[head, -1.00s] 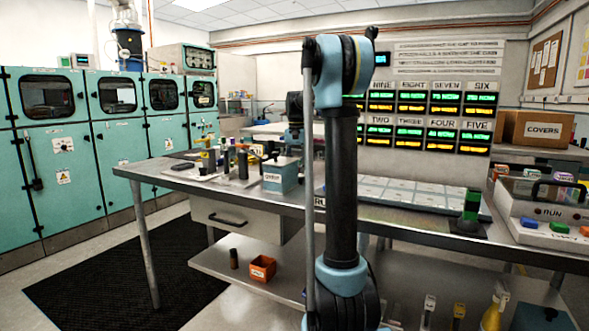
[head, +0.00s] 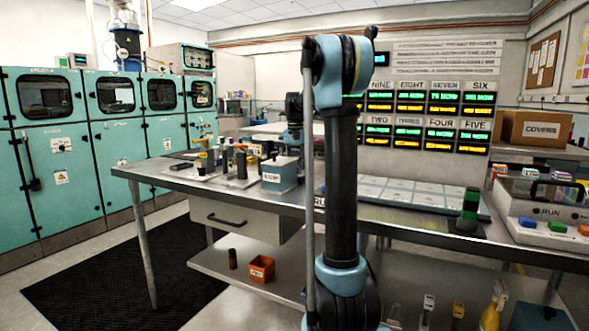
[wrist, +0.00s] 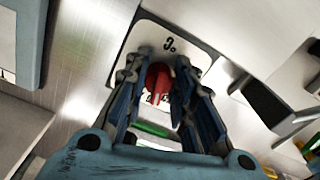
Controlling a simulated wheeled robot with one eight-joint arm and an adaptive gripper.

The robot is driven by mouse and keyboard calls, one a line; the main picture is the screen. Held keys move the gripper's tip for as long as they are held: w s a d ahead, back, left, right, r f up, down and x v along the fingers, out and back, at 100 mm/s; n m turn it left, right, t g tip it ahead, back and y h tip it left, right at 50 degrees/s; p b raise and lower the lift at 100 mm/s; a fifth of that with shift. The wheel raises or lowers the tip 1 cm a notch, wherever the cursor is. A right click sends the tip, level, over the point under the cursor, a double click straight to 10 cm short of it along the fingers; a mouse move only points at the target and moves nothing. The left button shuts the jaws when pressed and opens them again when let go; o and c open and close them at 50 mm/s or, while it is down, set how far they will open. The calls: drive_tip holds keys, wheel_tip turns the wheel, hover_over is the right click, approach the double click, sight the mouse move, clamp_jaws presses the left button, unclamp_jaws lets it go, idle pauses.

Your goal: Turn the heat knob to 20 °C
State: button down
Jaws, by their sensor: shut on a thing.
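The heat knob (wrist: 159,79) is red and shows in the wrist view on a pale plate (wrist: 187,44) marked "°C". My gripper (wrist: 162,69) is over the plate with its two dark fingers shut on the knob, one on each side. Some dark scale marks show just below the knob, partly covered, and I cannot read them or tell which value the knob points at. A green strip (wrist: 152,130) shows between the fingers nearer the palm. In the head view my own arm stands in front, and I cannot make out the knob or the fingertips there.
A steel bench (head: 150,174) crosses the head view. On it stand a blue-grey box (head: 280,176), several small tools and a green-topped block (head: 469,207). A RUN panel (head: 545,212) is at the right. An orange bin (head: 261,268) sits on the lower shelf.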

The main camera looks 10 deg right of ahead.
drive_tip(key=n, duration=0.9)
drive_tip(key=shift+w+d, duration=0.1)
drive_tip(key=shift+d, duration=0.15)
drive_tip(key=n, duration=0.5)
drive_tip(key=shift+w+d, duration=0.1)
drive_tip(key=shift+d, duration=0.05)
drive_tip(key=shift+w+d+n, duration=0.15)
drive_tip(key=shift+n, duration=1.65)
drive_tip(key=c, duration=1.5)
unclamp_jaws()
drive_tip(key=shift+d, duration=0.1)
drive_tip(key=shift+o, duration=0.2)
